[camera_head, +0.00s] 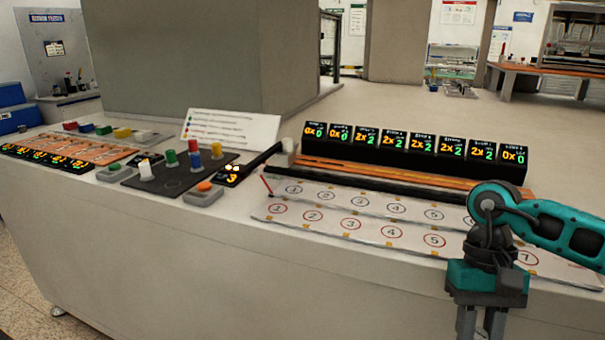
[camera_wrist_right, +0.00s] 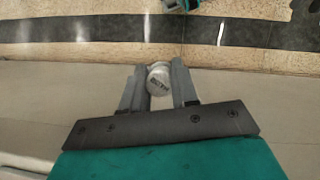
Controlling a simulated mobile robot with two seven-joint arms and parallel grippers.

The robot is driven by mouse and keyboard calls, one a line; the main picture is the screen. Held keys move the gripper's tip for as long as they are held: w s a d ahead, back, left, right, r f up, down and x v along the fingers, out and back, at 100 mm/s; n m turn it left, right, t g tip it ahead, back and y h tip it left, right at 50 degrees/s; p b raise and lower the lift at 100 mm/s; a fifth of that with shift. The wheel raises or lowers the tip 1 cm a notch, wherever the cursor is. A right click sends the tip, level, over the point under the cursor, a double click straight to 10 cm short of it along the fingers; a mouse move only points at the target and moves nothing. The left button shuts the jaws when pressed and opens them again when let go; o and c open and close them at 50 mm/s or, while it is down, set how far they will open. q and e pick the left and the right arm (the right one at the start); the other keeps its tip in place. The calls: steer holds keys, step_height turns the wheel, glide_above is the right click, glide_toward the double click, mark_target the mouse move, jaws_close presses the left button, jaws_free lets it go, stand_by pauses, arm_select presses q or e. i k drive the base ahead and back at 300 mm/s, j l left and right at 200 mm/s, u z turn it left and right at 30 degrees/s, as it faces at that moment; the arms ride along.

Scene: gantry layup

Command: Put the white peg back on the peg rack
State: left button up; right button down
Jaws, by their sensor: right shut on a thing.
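My right gripper (camera_head: 480,325) hangs low at the right, in front of the table's front edge, fingers pointing down. In the right wrist view its fingers (camera_wrist_right: 158,85) are shut on a pale grey-white round piece (camera_wrist_right: 159,79) with dark marks on its end; I cannot tell whether it is a peg. A white peg (camera_head: 146,171) stands upright at the left of the dark peg rack (camera_head: 178,185), far from this gripper. Green (camera_head: 170,158), red (camera_head: 193,146), blue (camera_head: 195,161) and yellow (camera_head: 217,151) pegs stand on it too. My left gripper is not in view.
A button box (camera_head: 204,194) sits in front of the rack. A white sheet with numbered circles (camera_head: 330,222) covers the table's right part, before a row of displays (camera_head: 410,150). A dark bar with a pale end (camera_head: 265,155) rises between them. An orange tray (camera_head: 85,148) lies left.

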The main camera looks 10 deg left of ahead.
mark_target(173, 184)
steer(key=j+u, duration=0.1)
steer(key=u, duration=1.05)
steer(key=i+l, duration=0.05)
